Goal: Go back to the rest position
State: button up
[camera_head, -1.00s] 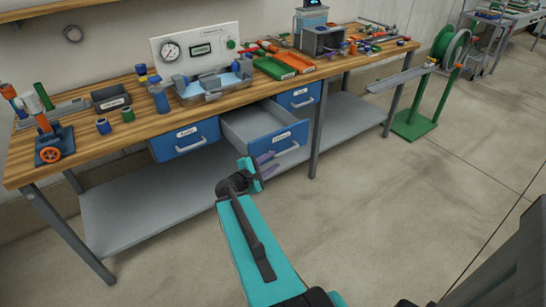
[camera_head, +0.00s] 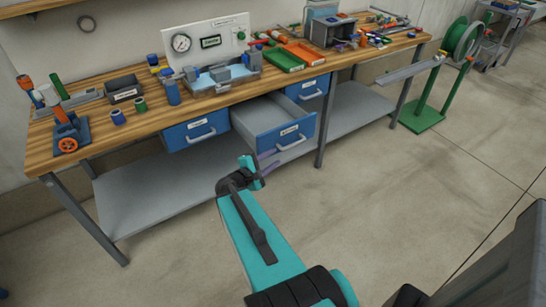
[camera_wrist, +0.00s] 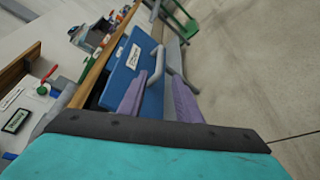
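My gripper (camera_head: 268,162) is at the end of my teal arm, in front of the bench and close to the open drawer's front in the head view. Its two purple fingers stand apart with nothing between them; they also show in the wrist view (camera_wrist: 158,102). The blue drawer (camera_head: 290,135) is pulled out and its visible grey inside is empty. Its grey handle (camera_head: 291,143) is right of the fingers in the head view. In the wrist view the handle (camera_wrist: 155,65) shows beyond the fingertips. I cannot tell the exact gap, but the fingers do not grip it.
The wooden bench (camera_head: 215,103) carries a gauge panel (camera_head: 208,45), green (camera_head: 283,60) and orange (camera_head: 305,54) trays and several small parts. Shut drawers (camera_head: 195,130) flank the open one. A green reel stand (camera_head: 422,118) is at right. The floor in front is clear.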

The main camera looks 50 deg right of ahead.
dwell(0.6)
jog(key=a+f+n+y, duration=0.1)
jog(key=a+f+y, duration=0.4)
jog(key=a+f, duration=1.3)
jog(key=s+a+f+m+g+y, duration=0.2)
jog(key=s+a, duration=0.4)
jog(key=a, duration=0.3)
jog(key=s+a+f+m+g+y, duration=0.2)
jog(key=s+a+f+y, duration=0.3)
jog(key=a, duration=0.4)
jog(key=s+a+f+m+g+y, duration=0.2)
jog(key=s+a+f, duration=0.3)
jog(key=a, duration=0.4)
jog(key=shift+s+f+m+y, duration=0.4)
jog(key=shift+s+m+y, duration=0.4)
jog(key=shift+s, duration=0.1)
